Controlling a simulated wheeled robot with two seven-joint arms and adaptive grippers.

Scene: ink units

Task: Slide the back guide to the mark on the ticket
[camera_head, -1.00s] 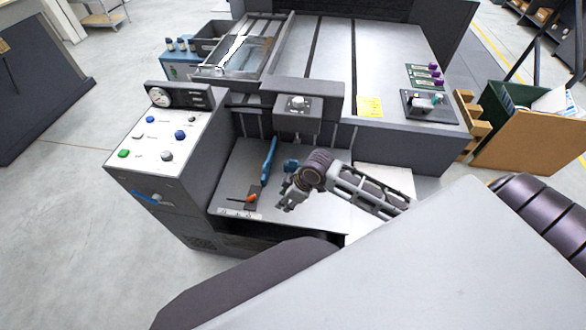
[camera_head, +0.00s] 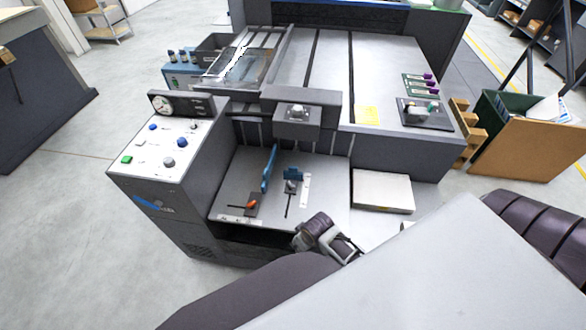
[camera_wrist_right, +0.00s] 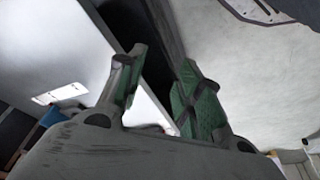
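The small blue block (camera_head: 293,174) that looks like the back guide stands on the grey feed table (camera_head: 330,210), with a slot in front of it and a white scale strip (camera_head: 305,190) on its right. The ticket seems to be the yellow sheet (camera_head: 369,115) on the machine top; its writing is too small to read. My right gripper (camera_head: 299,241) is low at the table's front edge, apart from the blue block. The right wrist view shows its green-padded fingers (camera_wrist_right: 162,64) spread with nothing between them. My left gripper is out of view.
A tall blue guide (camera_head: 269,168) and an orange-tipped lever (camera_head: 251,204) stand left of the block. A control panel (camera_head: 165,140) with buttons rises at left. A pale slab (camera_head: 382,191) lies at right. A head unit (camera_head: 298,118) overhangs behind.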

